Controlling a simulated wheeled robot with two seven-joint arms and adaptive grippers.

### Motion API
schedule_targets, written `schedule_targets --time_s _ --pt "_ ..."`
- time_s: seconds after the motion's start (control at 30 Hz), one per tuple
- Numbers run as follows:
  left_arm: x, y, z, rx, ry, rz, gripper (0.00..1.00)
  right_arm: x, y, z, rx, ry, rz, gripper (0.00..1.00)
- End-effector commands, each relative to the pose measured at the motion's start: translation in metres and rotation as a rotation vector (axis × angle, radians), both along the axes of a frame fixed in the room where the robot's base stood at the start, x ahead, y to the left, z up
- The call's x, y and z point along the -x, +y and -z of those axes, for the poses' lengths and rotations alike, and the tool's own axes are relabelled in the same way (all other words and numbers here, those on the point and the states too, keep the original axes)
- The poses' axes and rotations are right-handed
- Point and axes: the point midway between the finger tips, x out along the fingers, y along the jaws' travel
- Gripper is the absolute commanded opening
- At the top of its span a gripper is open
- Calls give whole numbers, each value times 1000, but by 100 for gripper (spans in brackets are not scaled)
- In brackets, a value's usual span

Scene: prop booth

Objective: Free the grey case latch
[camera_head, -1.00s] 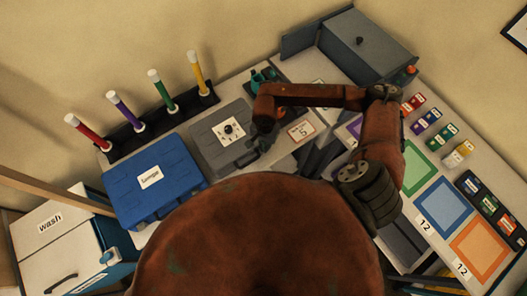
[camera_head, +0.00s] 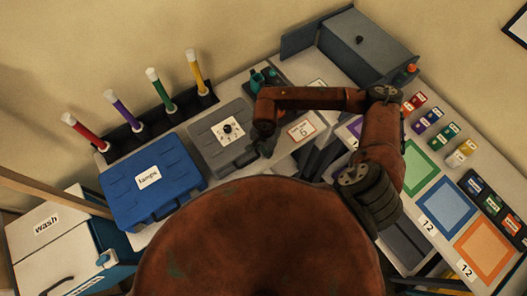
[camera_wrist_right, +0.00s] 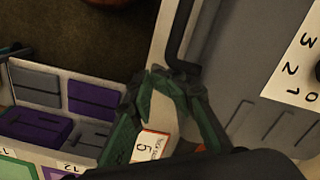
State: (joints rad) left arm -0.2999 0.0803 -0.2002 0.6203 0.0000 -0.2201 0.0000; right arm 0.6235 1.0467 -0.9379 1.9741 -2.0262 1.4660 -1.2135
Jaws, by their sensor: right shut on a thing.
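The grey case (camera_head: 208,150) lies closed on the table, with a white plate and a black dial (camera_head: 227,130) on its lid. In the right wrist view its ribbed grey side (camera_wrist_right: 245,125) and a dark handle (camera_wrist_right: 177,38) show. My right gripper (camera_head: 266,148) is at the case's right front edge. Its green fingers (camera_wrist_right: 170,78) are shut on a small dark part at that edge, apparently the case latch, which they mostly hide. My left gripper is not in view.
A blue case (camera_head: 150,200) stands left of the grey one. A card with a 5 (camera_head: 301,130) lies right of the gripper. Coloured tubes (camera_head: 160,88) stand in a rack behind. A grey metal box (camera_head: 365,45) is at the back right; coloured squares (camera_head: 445,205) are at the right.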

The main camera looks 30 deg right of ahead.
Motion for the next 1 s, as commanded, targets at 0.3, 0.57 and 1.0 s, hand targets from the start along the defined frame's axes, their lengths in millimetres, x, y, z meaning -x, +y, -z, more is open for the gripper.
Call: schedule_targets --time_s 0.3,0.57,1.0 --pt "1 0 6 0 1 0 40 -6 -5 8 7 -30 9 0" --pt "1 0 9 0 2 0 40 -2 -6 12 7 -34 10 0" --pt "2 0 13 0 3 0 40 5 -7 18 8 -33 10 0"
